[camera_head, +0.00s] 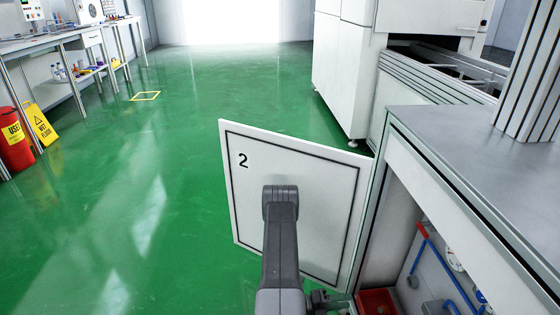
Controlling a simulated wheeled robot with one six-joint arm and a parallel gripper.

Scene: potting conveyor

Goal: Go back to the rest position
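My grey arm (281,245) rises from the bottom middle of the head view, in front of a white panel door (310,175). A rounded joint (280,200) is at the arm's upper end in the picture. I see no fingertips, so my gripper does not show. The door has a black border line and the number 2 and stands swung out from the cabinet on the right. Whether the arm touches the door, I cannot tell. Dark parts show low beside the arm, partly cut off by the frame's bottom edge.
The open cabinet (432,170) on the right holds blue pipes, a gauge and a red bin (378,302). A grey worktop (490,165) is above it. At left are a bench (60,38), a red can (14,140) and a yellow wet-floor sign (40,125). The green floor between is clear.

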